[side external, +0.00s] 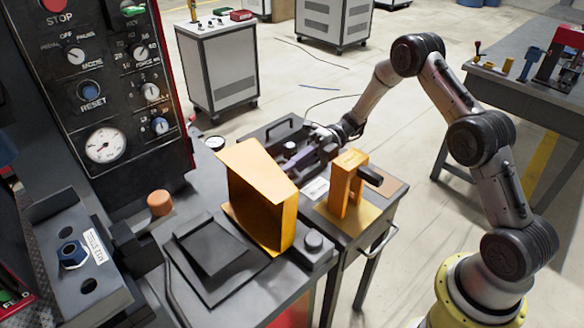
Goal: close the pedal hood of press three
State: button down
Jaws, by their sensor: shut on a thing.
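The orange pedal hood (264,205) stands tilted up on the grey bench, its open side facing the front left. A black pedal plate (210,246) lies uncovered in front of it. My gripper (288,166) reaches in from the right, behind the hood. It is shut at the hood's far side; its fingertips are partly hidden by the hood, so the exact contact does not show.
A control panel (105,75) rises at the left, with an orange-capped button (160,203) below. A black handle frame (278,128) lies behind my gripper.

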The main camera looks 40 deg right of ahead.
aim_at(259, 178)
jog(key=a+r+h, duration=0.1)
jog(key=a, duration=0.1)
jog(key=a+r+h, duration=0.3)
jog(key=a, duration=0.1)
jog(key=shift+a+r+h, duration=0.35)
jog(key=shift+a+h, duration=0.05)
jog(key=a+f+n+h, duration=0.1)
jog(key=a+f+h, duration=0.1)
jog(key=a, duration=0.8)
jog(key=a+f+n+h, duration=0.1)
jog(key=a+f+h, duration=0.2)
jog(key=a, duration=0.8)
jog(key=shift+a+f, duration=0.3)
jog(key=shift+f, duration=0.2)
jog(key=shift+f+g, duration=0.1)
jog(key=shift+g, duration=0.2)
